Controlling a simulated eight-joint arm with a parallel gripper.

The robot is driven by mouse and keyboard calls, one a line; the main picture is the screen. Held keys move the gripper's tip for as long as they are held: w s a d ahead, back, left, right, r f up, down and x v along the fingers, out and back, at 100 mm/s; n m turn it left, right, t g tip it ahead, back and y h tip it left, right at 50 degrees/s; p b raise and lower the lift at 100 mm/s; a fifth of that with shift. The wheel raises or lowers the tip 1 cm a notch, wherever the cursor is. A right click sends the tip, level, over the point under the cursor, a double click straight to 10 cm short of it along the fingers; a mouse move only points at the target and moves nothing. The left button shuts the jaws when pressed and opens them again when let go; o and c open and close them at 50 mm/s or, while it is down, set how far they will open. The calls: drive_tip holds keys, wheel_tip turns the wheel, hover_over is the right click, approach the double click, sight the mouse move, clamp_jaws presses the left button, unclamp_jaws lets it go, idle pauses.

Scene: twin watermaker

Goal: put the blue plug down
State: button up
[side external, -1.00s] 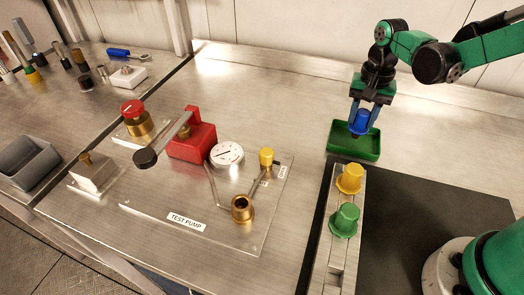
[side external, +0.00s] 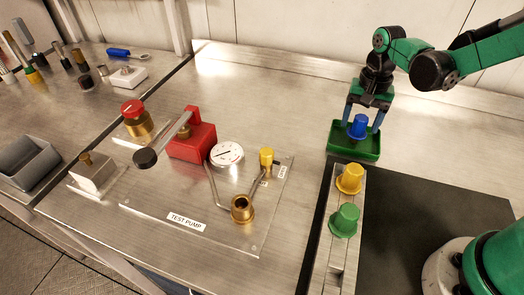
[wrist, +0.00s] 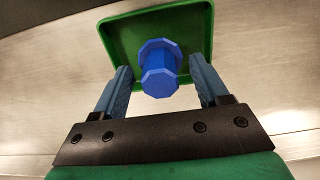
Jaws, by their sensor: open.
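The blue plug (side external: 358,126) is at the green tray (side external: 340,150), between the fingers of my gripper (side external: 361,124). In the wrist view the blue plug (wrist: 160,68) stands over the floor of the green tray (wrist: 118,30), with its faceted end toward the camera. My gripper (wrist: 160,88) is open there, with a gap between each finger and the plug. Whether the plug's lower end touches the tray floor is hard to tell.
A metal rail holding a yellow plug (side external: 349,179) and a green plug (side external: 344,220) stands in front of the tray, beside a dark mat (side external: 430,215). The test pump panel (side external: 190,222) lies left. Bare bench is left of and behind the tray.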

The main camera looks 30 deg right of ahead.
wheel_tip(320, 180, up, 11)
drive_tip(key=n+t, duration=0.6)
drive_tip(key=n, duration=0.1)
approach(362, 117)
drive_tip(key=s+a+r, duration=0.2)
drive_tip(key=a, duration=0.2)
drive_tip(key=shift+s+a+f+n+t, duration=0.1)
drive_tip(key=shift+a+f+n+t, duration=0.05)
drive_tip(key=shift+f+n+t, duration=0.3)
drive_tip(key=shift+s+a+f+n+t, duration=0.15)
drive_tip(key=shift+f+n, duration=0.1)
drive_tip(key=shift+n, duration=0.3)
